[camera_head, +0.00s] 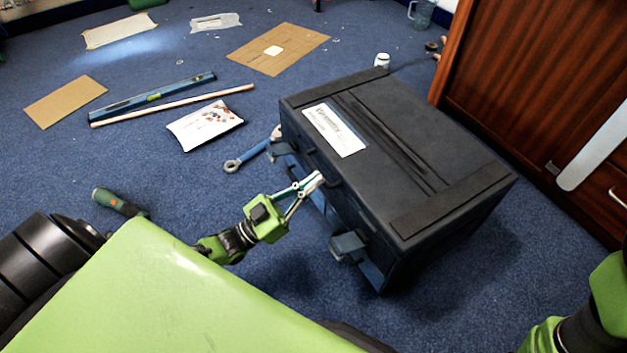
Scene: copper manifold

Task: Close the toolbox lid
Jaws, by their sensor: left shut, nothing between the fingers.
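The black toolbox (440,235) stands on the carpet in front of me. Its dark lid (400,140), with a white label, lies down over the box. Two front latches (347,246) stick outward from the front face; the other (282,150) is near the left corner. My left gripper (316,184) is shut and empty, its fingertips at the front of the toolbox just below the lid's edge, between the latches. I cannot tell whether they touch it. Part of my right arm shows at the lower right; its gripper is out of view.
A wrench (250,155) lies against the toolbox's left side. A wooden cabinet (545,80) stands close on the right.

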